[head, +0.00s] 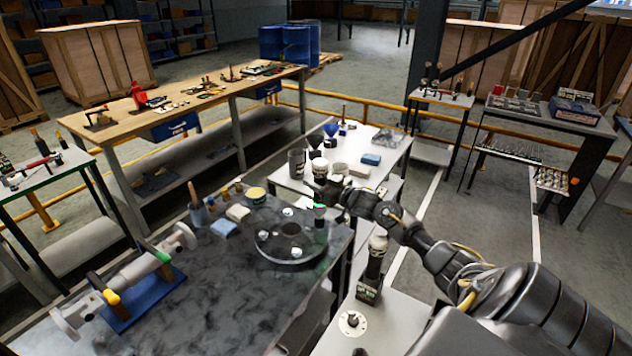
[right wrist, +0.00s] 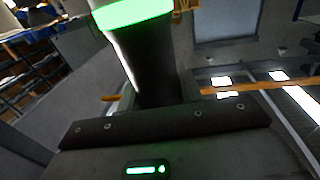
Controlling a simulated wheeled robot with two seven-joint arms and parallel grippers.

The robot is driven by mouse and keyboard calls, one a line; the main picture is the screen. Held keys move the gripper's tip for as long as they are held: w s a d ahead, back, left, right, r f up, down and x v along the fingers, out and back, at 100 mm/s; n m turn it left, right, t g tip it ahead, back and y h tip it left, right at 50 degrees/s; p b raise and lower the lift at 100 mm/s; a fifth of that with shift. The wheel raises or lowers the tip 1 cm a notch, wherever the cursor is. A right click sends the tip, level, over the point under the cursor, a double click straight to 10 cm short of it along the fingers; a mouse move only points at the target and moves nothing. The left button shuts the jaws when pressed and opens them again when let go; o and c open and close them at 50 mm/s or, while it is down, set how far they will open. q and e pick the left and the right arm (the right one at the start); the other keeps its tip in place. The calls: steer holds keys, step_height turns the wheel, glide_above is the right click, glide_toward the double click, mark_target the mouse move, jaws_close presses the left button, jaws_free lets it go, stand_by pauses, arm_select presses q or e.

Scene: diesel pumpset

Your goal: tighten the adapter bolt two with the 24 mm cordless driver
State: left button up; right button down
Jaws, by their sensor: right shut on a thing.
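My right gripper (head: 326,192) is shut on a dark cordless driver with a green band (head: 320,210). The driver is upright, its lower end at the right edge of a dark round adapter plate (head: 270,249). Several bright bolt heads (head: 263,236) show around the plate's central hole. Whether the driver's socket touches a bolt is hidden. In the right wrist view the driver's dark body (right wrist: 150,60) and bright green band rise beyond the gripper housing; the fingertips and the driver's size marking do not show. My left gripper is out of view.
The plate lies on a dark bench (head: 200,300) with a blue-based pipe fixture (head: 150,298) at left and cups and sponges behind. Another driver (head: 375,262) stands upright in a holder on the light table at right. A white table (head: 290,180) with containers stands behind.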

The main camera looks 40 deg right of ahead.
steer(key=shift+r+p, duration=0.3)
steer(key=shift+s+f+b, duration=0.1)
steer(key=shift+f+b, duration=0.2)
steer(key=shift+f, duration=0.25)
stand_by(1.5)
